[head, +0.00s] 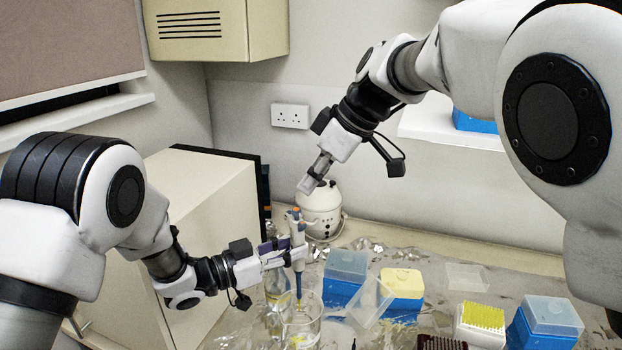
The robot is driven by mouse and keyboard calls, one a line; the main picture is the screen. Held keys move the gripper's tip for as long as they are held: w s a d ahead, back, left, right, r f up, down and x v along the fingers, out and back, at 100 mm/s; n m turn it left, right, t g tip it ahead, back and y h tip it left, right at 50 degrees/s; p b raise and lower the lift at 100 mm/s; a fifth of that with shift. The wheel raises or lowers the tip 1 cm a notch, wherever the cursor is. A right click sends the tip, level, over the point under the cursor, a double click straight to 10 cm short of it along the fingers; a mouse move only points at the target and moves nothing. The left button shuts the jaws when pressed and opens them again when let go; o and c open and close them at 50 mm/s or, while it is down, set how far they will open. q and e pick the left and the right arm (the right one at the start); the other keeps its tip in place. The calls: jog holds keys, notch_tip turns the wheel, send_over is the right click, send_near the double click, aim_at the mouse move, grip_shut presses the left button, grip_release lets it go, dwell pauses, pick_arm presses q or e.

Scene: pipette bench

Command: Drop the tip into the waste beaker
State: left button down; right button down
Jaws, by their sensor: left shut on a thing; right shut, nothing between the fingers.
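My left gripper (287,252) is shut on a pipette (298,228) with a white and blue body. The pipette is roughly upright, its blue lower end pointing down over a clear glass beaker (303,328). Something yellowish shows low in the beaker. My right gripper (311,184) is shut and empty, above and behind the pipette, in front of a white rounded device.
The white device (322,210) stands at the back. A glass flask (277,292) is close left of the beaker. To the right are blue boxes (345,273), a yellow-topped box (403,284), a clear lid (370,304) and a rack of yellow tips (482,318). A cabinet (205,205) stands left.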

pick_arm(q)
jog(key=shift+w, duration=0.1)
pick_arm(e)
jog(key=shift+w+f, duration=0.1)
jog(key=shift+f, duration=3.05)
jog(key=shift+f, duration=0.65)
jog(key=shift+r, duration=0.65)
notch_tip(320, 180, up, 6)
send_over(303, 223)
jog(key=d, duration=0.2)
jog(key=shift+s+a, duration=0.25)
pick_arm(q)
jog(key=shift+r, duration=0.1)
pick_arm(e)
jog(key=shift+r, duration=0.1)
